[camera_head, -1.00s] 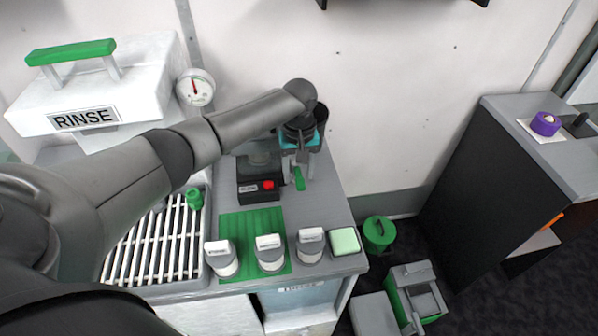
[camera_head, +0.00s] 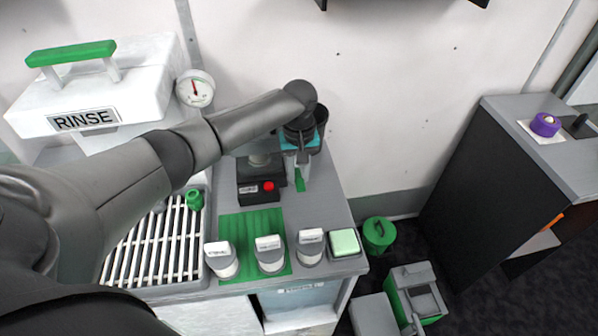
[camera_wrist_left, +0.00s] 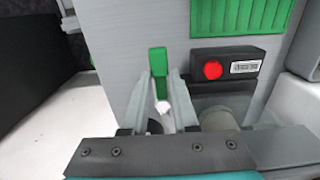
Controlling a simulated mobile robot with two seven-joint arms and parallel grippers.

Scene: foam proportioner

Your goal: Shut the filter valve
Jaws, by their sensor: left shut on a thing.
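The filter valve's green lever (camera_head: 300,182) is at the back right of the grey counter, just right of the black box with a red button. My left gripper (camera_head: 297,164) reaches down over it from the left, with its jaws shut on the lever. In the left wrist view the green lever (camera_wrist_left: 158,62) stands out between the two grey fingers (camera_wrist_left: 160,88), with a small white tip below it. The valve body is mostly hidden by the gripper. My right gripper is not in view.
The black box (camera_head: 252,190) with a red button sits close left of the gripper. Several white-topped containers (camera_head: 270,258) and a pale green block (camera_head: 344,242) line the front edge. A RINSE tank (camera_head: 150,85), a gauge (camera_head: 195,88) and a drain rack (camera_head: 150,245) are at left.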

